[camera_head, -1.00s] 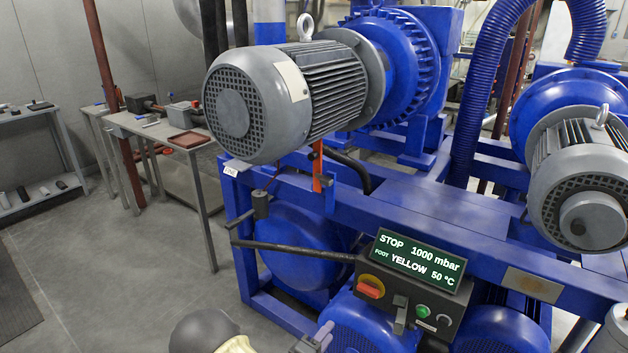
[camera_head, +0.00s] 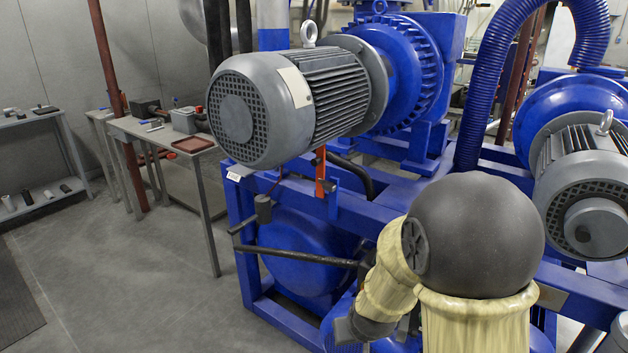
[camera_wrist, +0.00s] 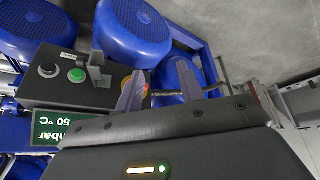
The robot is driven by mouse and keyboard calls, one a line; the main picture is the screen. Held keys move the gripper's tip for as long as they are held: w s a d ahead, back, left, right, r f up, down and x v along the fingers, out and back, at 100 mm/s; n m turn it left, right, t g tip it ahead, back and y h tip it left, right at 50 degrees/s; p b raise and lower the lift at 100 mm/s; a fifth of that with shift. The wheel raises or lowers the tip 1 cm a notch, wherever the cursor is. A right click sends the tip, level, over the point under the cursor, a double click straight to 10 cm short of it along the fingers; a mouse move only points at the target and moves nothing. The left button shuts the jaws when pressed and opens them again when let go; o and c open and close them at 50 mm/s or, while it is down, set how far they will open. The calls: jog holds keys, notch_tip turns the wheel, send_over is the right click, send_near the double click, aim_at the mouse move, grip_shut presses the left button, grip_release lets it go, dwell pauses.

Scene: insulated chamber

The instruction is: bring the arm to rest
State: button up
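My gripper (camera_wrist: 160,74) shows in the wrist view with its two fingers apart and nothing seen between them. The control box (camera_wrist: 65,92) lies beyond it to the left, upside down in that view. A green button (camera_wrist: 77,75), a dark-and-white button (camera_wrist: 47,70) and part of the green display (camera_wrist: 52,128) show on the box. A yellow-and-red knob shows partly behind the left finger. In the head view my arm, with its dark round joint (camera_head: 474,234) and cream links, stands in front of the control box and hides its display; the fingers cannot be made out there.
The blue pump frame (camera_head: 285,190) with a large grey motor (camera_head: 285,105) fills the middle. A second motor (camera_head: 590,195) stands at the right, close to my arm. A side table (camera_head: 160,135) with a red tray (camera_head: 193,145) stands left. The floor (camera_head: 120,270) at lower left is clear.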

jog(key=s+d+r+m+g, duration=0.1)
jog(key=s+d+r, duration=0.2)
jog(key=s, duration=0.3)
jog(key=s+d+r+m+g, duration=0.1)
jog(key=s+d+r+g, duration=0.15)
jog(key=s, duration=0.25)
notch_tip(320, 180, up, 17)
jog(key=p, duration=1.7)
jog(key=shift+d+r+t+p, duration=0.15)
jog(key=shift+d+t+p, duration=0.15)
jog(key=shift+t+p, duration=0.15)
jog(key=shift+w, duration=0.1)
jog(key=shift+w, duration=0.1)
